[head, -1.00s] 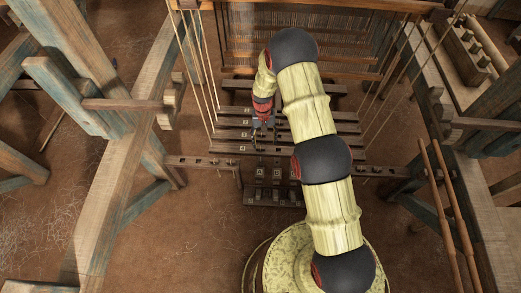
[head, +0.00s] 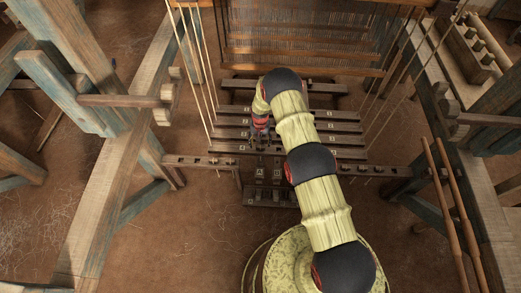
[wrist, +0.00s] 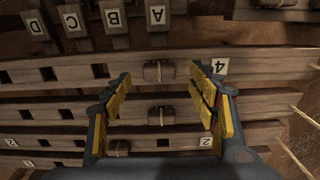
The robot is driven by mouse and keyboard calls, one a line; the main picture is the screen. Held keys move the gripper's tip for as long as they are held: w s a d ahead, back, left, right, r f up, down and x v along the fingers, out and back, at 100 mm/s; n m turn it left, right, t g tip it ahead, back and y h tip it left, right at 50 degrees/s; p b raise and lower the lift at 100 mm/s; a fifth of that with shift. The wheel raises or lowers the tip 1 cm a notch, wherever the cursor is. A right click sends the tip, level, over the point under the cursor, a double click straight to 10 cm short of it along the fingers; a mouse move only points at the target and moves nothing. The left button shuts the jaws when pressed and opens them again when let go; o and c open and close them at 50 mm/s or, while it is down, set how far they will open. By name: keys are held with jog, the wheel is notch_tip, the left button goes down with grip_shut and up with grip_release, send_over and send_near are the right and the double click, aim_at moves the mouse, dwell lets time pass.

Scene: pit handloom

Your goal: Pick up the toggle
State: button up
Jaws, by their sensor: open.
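A small dark toggle (wrist: 159,72), a block wrapped around the middle, sits on the wooden bar tagged 4 (wrist: 75,74) in the wrist view. A second similar toggle (wrist: 161,116) is on the neighbouring bar, and a third toggle (wrist: 117,148) is on another bar lower left. I cannot tell which one the task means. My gripper (wrist: 160,78) is open with nothing in it; its yellow-padded fingers appear on either side of the bar-4 toggle, and contact cannot be judged. In the head view my gripper (head: 262,142) is over the bars, and the toggles are too small to make out.
Lettered treadles (wrist: 114,14) lie beyond the bar in the wrist view. Square holes mark the bars. In the head view, cords (head: 205,85) hang at both sides, a loom frame post (head: 95,215) stands left, and two slim rods (head: 455,215) lean right.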

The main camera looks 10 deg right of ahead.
aim_at(260, 147)
notch_tip(260, 147, down, 3)
jog(key=shift+f+b, duration=0.1)
jog(key=shift+b, duration=0.4)
jog(key=c, duration=0.3)
jog(key=c, duration=0.8)
